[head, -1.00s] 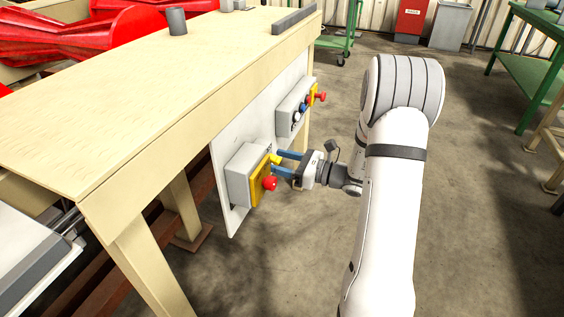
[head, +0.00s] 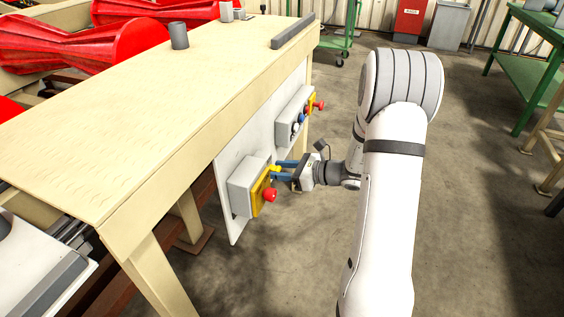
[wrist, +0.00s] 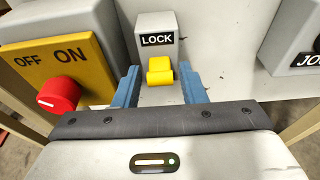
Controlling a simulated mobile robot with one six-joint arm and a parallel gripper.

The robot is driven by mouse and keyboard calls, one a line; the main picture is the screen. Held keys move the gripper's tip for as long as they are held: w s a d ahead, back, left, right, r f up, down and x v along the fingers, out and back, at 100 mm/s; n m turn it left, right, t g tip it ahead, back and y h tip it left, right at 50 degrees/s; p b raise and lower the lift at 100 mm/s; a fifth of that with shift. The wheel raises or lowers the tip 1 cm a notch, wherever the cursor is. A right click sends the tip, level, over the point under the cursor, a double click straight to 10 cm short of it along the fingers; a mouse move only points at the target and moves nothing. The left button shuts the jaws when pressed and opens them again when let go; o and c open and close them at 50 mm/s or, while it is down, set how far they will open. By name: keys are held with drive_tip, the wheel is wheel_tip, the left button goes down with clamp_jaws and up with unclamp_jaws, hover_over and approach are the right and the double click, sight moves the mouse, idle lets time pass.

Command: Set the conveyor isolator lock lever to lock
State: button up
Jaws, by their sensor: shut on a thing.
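The isolator lock lever is a short yellow lever (wrist: 160,70) on a small grey block with a LOCK label (wrist: 157,40) just above it. In the head view the lever (head: 275,169) is small and partly hidden at the fingertips. In the head view my gripper (head: 282,168) reaches the panel from the right. Whether the lever points fully at the label is hard to tell.
Left of the lever, a yellow ON/OFF plate (wrist: 58,62) carries a red knob (wrist: 59,95) close to the left finger. Another grey control box (wrist: 292,40) is at the right. The white panel (head: 237,222) hangs under the wooden bench top (head: 130,110). Floor is free right of my arm.

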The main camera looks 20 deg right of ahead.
drive_tip(key=r+g+h+p, duration=0.1)
drive_tip(key=p, duration=0.2)
drive_tip(key=shift+a+r+h, duration=0.1)
drive_tip(key=shift+a+h, duration=0.05)
drive_tip(key=shift+h, duration=0.15)
drive_tip(key=shift+g, duration=0.3)
drive_tip(key=shift+f, duration=0.2)
drive_tip(key=o, duration=0.9)
drive_tip(key=p+v, duration=0.1)
drive_tip(key=v, duration=0.7)
drive_tip(key=shift+a+r, duration=0.1)
